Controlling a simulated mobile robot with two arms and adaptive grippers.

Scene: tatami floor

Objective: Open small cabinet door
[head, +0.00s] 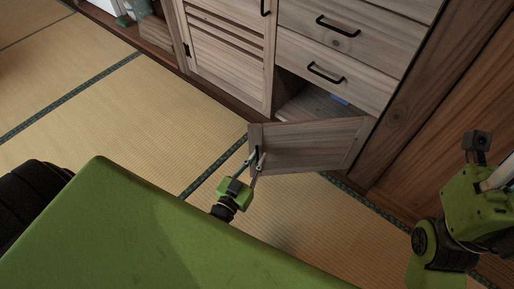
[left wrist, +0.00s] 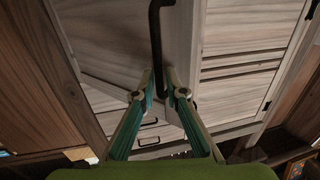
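The small cabinet door (head: 305,147) is a wooden panel. It stands swung out from the cabinet, and the compartment (head: 308,106) behind it shows. A black bar handle sits near its free edge; it shows large in the left wrist view (left wrist: 155,38). My left gripper (head: 256,161) is at this handle. In the left wrist view its two fingertips (left wrist: 159,79) are apart, with the lower part of the handle between them. I cannot tell whether either finger touches it. Part of my right arm shows at the right edge of the head view; its fingertips cannot be made out.
Two drawers with black handles, an upper one (head: 362,42) and a lower one (head: 352,88), are shut above the compartment. A slatted door (head: 228,62) to the left is shut. A small blue thing (head: 339,99) shows in the compartment. The tatami floor (head: 120,115) at left is clear.

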